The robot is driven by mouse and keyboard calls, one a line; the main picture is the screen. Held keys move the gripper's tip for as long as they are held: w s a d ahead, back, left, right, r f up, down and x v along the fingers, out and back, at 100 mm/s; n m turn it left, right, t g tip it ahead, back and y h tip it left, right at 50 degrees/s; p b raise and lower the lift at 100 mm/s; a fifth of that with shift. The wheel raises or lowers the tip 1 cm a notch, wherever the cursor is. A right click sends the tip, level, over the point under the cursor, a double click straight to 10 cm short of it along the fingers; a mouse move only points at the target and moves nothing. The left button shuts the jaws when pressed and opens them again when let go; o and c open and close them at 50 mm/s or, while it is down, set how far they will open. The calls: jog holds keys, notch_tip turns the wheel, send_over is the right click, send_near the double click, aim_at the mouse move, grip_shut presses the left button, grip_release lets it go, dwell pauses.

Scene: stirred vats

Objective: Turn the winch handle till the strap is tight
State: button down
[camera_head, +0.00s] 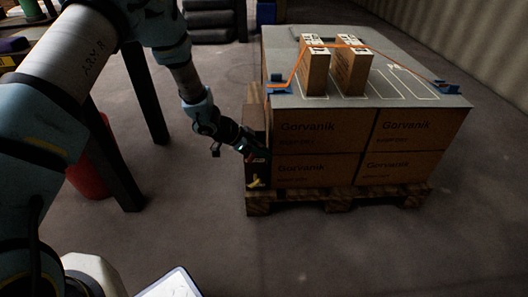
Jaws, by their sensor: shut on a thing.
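The orange strap (296,66) runs from a blue fitting (279,85) on the left, over two upright cartons, down to a blue fitting (446,87) on the right. Its visible runs look fairly straight; I cannot tell how tight it is. A dark winch unit (257,176) with small yellow and red parts sits low at the left side of the carton stack. My gripper (257,156) reaches in from the upper left and is shut at this unit, apparently on the winch handle. The handle is small, dark and mostly hidden by the gripper.
Two upright cartons (317,73) (351,73) stand on a grey top sheet (420,98) with white outlines. Large Gorvanik cartons (317,138) lie below on a wooden pallet (340,199). A dark table leg (120,160) and a red container (90,165) stand left. Floor in front is clear.

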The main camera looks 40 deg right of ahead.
jog(key=shift+s+r+p, duration=0.1)
jog(key=shift+r+p, duration=0.05)
jog(key=shift+p, duration=0.35)
jog(key=shift+p, duration=0.75)
jog(key=shift+f+y, duration=0.25)
jog(key=shift+y, duration=0.05)
jog(key=c, duration=1)
grip_release()
jog(key=p+v, duration=0.2)
jog(key=v, duration=0.9)
jog(key=shift+s, duration=0.1)
